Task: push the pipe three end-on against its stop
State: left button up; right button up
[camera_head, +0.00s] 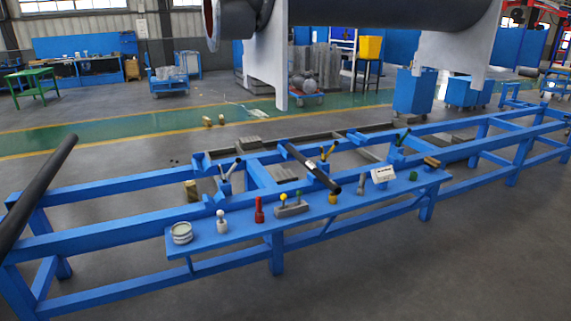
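A longer dark pipe (42,188) slants up from the left edge over the left end of the frame. I cannot tell which of them is pipe three. No stop can be told for certain; small blue brackets (220,200) stand on the frame's rails. Neither of my grippers shows in the head view.
The long blue frame (120,238) has a front shelf (345,205) with several small tools, a white tin (182,232) and a white card (383,174). A large dark cylinder (380,12) with pale plates (268,60) crosses the top. The front floor is clear.

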aim_at(331, 184)
jog(key=i+z, duration=0.15)
jog(key=i, duration=0.45)
jog(key=i+j+z, duration=0.15)
jog(key=i, duration=0.45)
jog(key=i+l+z, duration=0.15)
jog(key=i+l, duration=1.2)
jog(key=i, duration=0.05)
